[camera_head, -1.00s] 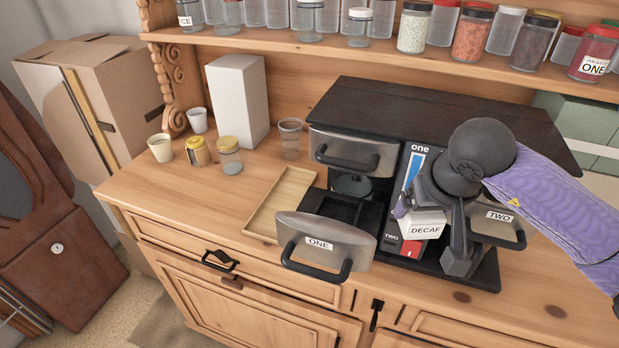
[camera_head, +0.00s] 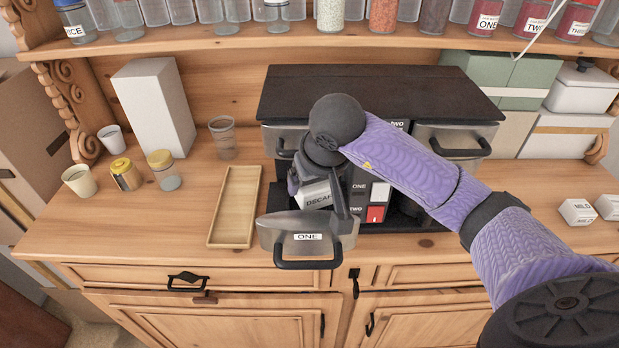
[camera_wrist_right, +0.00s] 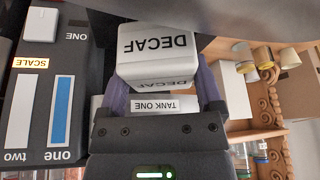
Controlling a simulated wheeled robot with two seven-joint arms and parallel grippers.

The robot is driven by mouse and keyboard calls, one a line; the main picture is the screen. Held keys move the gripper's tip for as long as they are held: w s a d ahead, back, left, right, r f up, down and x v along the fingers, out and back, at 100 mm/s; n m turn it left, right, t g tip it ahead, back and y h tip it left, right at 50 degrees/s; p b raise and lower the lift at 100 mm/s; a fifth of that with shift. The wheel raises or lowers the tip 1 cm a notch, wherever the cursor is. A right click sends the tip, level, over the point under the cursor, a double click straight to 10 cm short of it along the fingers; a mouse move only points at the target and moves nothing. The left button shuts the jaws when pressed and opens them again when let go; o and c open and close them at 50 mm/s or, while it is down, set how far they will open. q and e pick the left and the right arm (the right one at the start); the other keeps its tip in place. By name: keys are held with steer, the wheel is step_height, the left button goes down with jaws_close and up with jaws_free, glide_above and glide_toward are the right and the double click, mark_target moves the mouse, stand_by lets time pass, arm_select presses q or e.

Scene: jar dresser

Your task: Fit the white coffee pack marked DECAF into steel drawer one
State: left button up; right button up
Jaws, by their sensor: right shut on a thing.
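The white coffee pack marked DECAF (camera_head: 318,196) is held by my right gripper (camera_head: 316,188), tilted, behind and above the front of steel drawer one (camera_head: 345,230). This drawer stands pulled out, with its ONE label and dark handle facing me. The arm and pack hide much of its inside, so I cannot tell whether the pack is inside the drawer opening. In the right wrist view the pack (camera_wrist_right: 155,45) sits between the two fingers of the gripper (camera_wrist_right: 160,78), with DECAF upside down. My left gripper is not in view.
The dark-topped coffee machine (camera_head: 380,92) stands behind, with another steel front (camera_head: 455,140) at right. A wooden tray (camera_head: 235,205) lies left of drawer one. Jars and cups stand further left; small white packs (camera_head: 577,211) lie at right. A TANK ONE label (camera_wrist_right: 152,105) shows in the wrist view.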

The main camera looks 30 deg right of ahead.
steer(key=shift+a+f, duration=0.1)
steer(key=shift+w+a+f+b, duration=0.25)
steer(key=shift+w+a+b, duration=0.05)
steer(key=shift+a+b, duration=0.1)
steer(key=shift+s+d+f+b, duration=0.1)
steer(key=shift+s+f+b, duration=0.15)
steer(key=shift+f+b, duration=0.1)
steer(key=o, duration=1.1)
steer(key=shift+s, duration=0.15)
steer(key=shift+o, duration=0.2)
step_height(320, 180, up, 2)
steer(key=shift+p, duration=0.85)
steer(key=v, duration=1.1)
